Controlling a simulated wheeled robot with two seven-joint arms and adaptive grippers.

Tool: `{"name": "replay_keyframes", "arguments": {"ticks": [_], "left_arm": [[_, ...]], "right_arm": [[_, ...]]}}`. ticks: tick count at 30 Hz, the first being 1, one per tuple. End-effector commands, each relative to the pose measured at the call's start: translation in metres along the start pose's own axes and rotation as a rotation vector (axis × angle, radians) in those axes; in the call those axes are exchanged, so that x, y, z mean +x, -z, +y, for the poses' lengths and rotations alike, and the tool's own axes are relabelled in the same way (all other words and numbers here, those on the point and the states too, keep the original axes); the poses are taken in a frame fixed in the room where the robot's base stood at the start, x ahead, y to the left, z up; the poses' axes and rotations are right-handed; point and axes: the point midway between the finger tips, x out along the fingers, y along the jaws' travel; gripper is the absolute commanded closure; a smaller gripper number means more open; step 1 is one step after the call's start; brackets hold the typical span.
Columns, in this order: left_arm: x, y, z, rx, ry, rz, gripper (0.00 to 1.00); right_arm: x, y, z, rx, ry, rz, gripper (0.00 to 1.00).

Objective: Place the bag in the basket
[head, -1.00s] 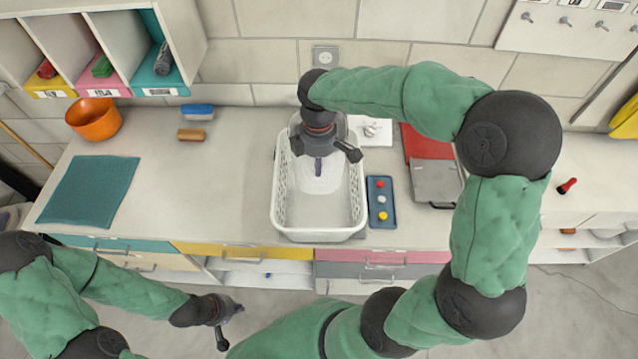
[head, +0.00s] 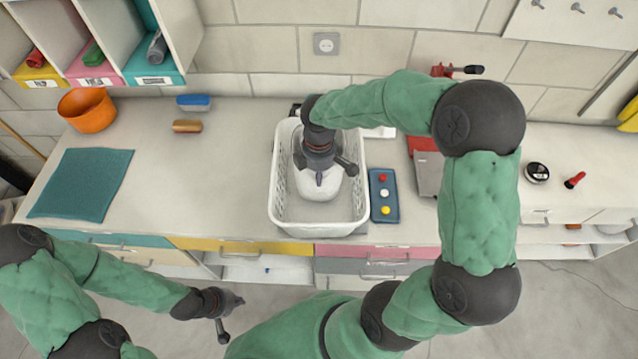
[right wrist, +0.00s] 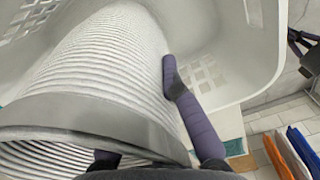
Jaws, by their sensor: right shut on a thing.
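The white basket (head: 277,205) stands on the counter in the middle of the head view. The bag (head: 318,187) is pale and rounded, low within the basket's rim under my right gripper (head: 322,174). In the right wrist view the bag (right wrist: 105,65) shows a white ribbed surface beside the basket wall (right wrist: 235,60). My right gripper is shut on the bag, with one purple finger along its side. Whether the bag touches the basket floor is hidden. My left gripper (head: 229,316) is empty, in front of the counter at lower left, its fingers spread apart.
A blue tray (head: 384,211) with coloured knobs stands close to the basket's right side. An orange bowl (head: 87,110), a teal mat (head: 82,184) and two brushes lie further left. The counter between mat and basket is clear.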

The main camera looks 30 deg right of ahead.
Motion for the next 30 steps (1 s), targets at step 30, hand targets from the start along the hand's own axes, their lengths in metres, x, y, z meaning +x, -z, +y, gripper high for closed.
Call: {"name": "replay_keyframes", "arguments": {"ticks": [30], "left_arm": [[0.006,0.000,-0.002,0.000,0.000,0.000,1.00]], "right_arm": [[0.040,0.000,0.001,0.000,0.002,0.000,0.70]]}}
